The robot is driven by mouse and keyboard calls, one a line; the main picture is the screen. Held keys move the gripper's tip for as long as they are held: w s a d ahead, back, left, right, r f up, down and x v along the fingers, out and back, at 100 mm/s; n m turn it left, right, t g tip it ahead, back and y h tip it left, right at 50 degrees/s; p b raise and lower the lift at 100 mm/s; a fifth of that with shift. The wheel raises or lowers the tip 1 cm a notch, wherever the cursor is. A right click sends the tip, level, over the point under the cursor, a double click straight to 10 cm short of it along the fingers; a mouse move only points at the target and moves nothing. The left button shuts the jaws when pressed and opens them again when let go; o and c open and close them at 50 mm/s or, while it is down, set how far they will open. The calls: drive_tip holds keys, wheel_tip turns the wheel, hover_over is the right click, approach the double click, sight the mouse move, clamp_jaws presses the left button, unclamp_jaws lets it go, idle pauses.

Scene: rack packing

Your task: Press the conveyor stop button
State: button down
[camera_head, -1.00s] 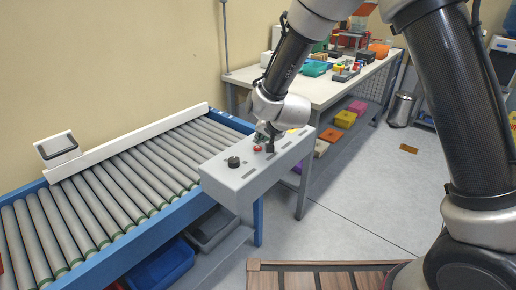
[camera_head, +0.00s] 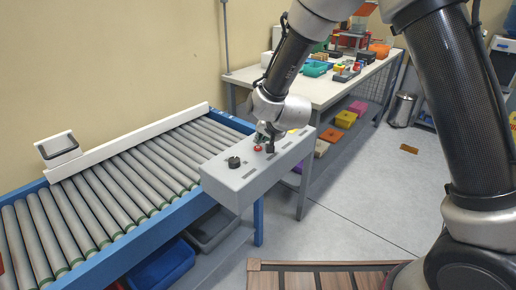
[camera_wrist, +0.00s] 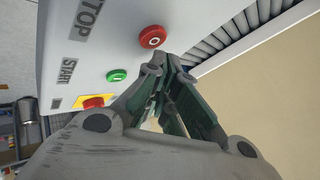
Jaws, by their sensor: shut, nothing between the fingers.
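A grey control box (camera_head: 240,178) stands at the end of the roller conveyor (camera_head: 130,180). The red stop button (camera_wrist: 152,37), beside the printed word STOP, is on its face in the wrist view; a red button (camera_head: 257,149) also shows in the head view. A green start button (camera_wrist: 117,75) sits beside it. My gripper (camera_wrist: 163,62) is shut and empty, its tips close to the red button and just below it in the wrist picture. I cannot tell whether they touch the box. In the head view my gripper (camera_head: 269,143) is just right of the red button.
A red button on a yellow plate (camera_wrist: 92,102) is further along the box. A black knob (camera_head: 234,162) stands up near its front end. A workbench (camera_head: 325,90) with coloured parts is behind. A wooden slatted surface (camera_head: 325,280) lies in front.

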sight(262, 147)
drive_tip(key=shift+f, duration=0.4)
drive_tip(key=shift+f, duration=0.4)
idle(0.4)
drive_tip(key=shift+r, duration=0.85)
wheel_tip(262, 147, up, 2)
drive_tip(key=shift+r, duration=0.25)
drive_tip(key=shift+d+r, duration=0.15)
drive_tip(key=shift+r, duration=1.1)
